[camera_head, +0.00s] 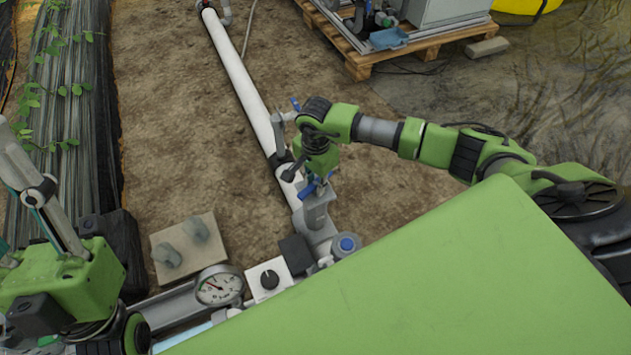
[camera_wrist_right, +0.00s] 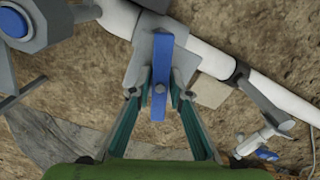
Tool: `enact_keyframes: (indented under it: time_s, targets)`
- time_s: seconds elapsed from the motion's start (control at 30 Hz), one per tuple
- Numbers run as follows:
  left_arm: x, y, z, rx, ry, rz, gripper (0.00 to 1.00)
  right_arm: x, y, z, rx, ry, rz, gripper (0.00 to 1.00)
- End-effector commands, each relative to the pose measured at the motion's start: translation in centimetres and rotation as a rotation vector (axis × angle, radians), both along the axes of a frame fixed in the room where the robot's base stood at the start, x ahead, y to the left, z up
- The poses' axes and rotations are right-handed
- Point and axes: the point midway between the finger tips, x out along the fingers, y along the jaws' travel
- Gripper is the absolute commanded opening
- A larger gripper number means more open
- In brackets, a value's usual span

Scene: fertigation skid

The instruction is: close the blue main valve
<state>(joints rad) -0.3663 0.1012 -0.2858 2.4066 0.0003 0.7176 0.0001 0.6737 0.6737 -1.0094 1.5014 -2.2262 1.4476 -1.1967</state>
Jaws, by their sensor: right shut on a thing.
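The blue main valve handle (camera_wrist_right: 160,75) stands upright in the right wrist view, on a grey valve body over the white pipe, at a steep angle across the pipe's line. Part of this blue handle (camera_head: 309,190) shows below my right gripper in the head view. My right gripper (camera_wrist_right: 160,95) has its teal fingers on either side of the handle and is shut on it. In the head view the right gripper (camera_head: 317,178) points down, partly hidden by its own wrist. My left gripper (camera_head: 38,192) is at the left edge, away from the valve, partly cut off.
A white pipe (camera_head: 238,75) runs away over bare soil. A smaller valve with a blue lever (camera_head: 295,104) is beside it. A pressure gauge (camera_head: 219,286), a box with a black knob (camera_head: 268,279) and a blue-capped fitting (camera_head: 346,244) are close by. A pallet (camera_head: 357,65) stands behind.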

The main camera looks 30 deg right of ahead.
Motion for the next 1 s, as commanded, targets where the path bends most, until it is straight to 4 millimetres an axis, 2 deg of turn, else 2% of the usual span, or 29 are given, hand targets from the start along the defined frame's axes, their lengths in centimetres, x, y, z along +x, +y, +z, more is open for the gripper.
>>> enact_keyframes:
  time_s: [0.37, 0.7, 1.0]
  targets:
    - [4.1, -0.9, -1.8, 0.062, 0.201, 0.010, 0.40, -0.4, 0.2, -0.3, 0.003, 0.010, -0.216, 0.00]
    - [7.3, -1.5, -4.1, 0.118, 0.383, 0.020, 0.40, -0.5, 0.3, -0.3, 0.004, 0.010, -0.403, 0.00]
    - [8.5, -1.6, -5.5, 0.140, 0.456, 0.024, 0.40, -0.4, 0.3, -0.5, 0.004, 0.010, -0.478, 0.00]
